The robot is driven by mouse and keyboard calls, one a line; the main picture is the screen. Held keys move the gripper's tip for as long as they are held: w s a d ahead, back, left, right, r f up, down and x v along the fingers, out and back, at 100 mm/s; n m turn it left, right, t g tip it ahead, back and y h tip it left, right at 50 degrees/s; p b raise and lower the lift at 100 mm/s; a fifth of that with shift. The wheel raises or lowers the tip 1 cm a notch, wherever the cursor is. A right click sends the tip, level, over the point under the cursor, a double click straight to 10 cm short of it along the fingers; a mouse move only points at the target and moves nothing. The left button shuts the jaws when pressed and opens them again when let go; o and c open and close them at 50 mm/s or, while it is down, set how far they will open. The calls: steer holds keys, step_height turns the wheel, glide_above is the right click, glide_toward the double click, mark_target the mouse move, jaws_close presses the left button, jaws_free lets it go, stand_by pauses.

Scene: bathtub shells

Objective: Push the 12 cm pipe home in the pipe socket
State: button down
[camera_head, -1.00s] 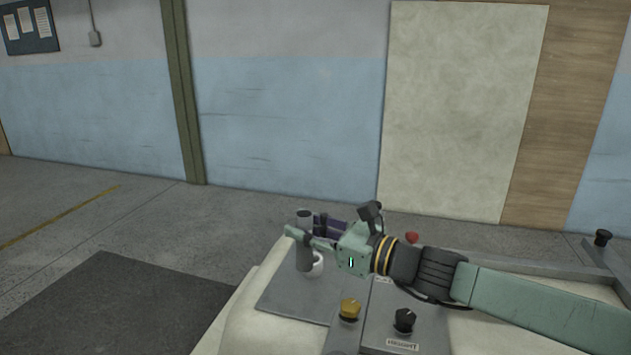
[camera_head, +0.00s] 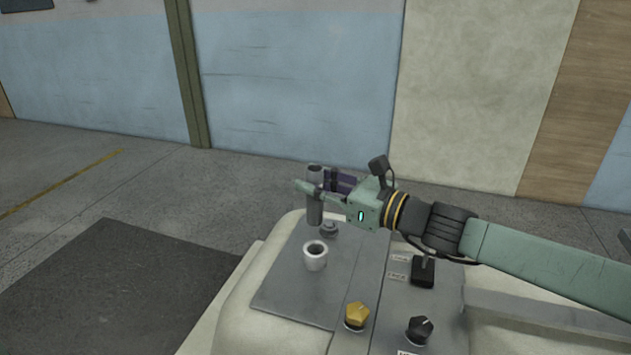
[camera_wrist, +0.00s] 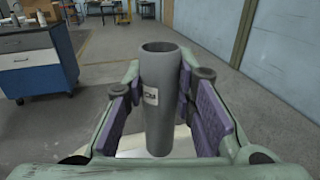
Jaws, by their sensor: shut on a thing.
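The grey pipe (camera_head: 314,207) stands upright in my gripper (camera_head: 322,188) in the head view. My gripper is shut on it around its upper half. In the wrist view the pipe (camera_wrist: 160,115) shows its open top and a small white label, with a purple pad on each side. The pipe socket (camera_head: 315,258) looks like a short white ring with a dark opening. It stands on the grey plate below the pipe's lower end in the head view. The pipe appears apart from the socket. The socket is not visible in the wrist view.
A small grey fitting (camera_head: 329,229) sits on the plate behind the socket. A yellow knob (camera_head: 357,315), a black knob (camera_head: 419,329) and a black switch (camera_head: 423,270) stand to the right. The plate (camera_head: 285,290) is bare to the left of the socket.

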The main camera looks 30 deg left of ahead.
mark_target(316, 209)
steer(key=shift+f+b, duration=2.15)
steer(key=shift+f, duration=0.75)
steer(key=shift+f+b, duration=1.45)
steer(key=shift+f, duration=0.75)
steer(key=shift+f, duration=0.2)
steer(key=c, duration=1.2)
jaws_free()
steer(key=shift+r, duration=0.1)
steer(key=shift+c, duration=0.2)
steer(key=shift+d, duration=0.1)
steer(key=d, duration=1.2)
steer(key=shift+r, duration=0.15)
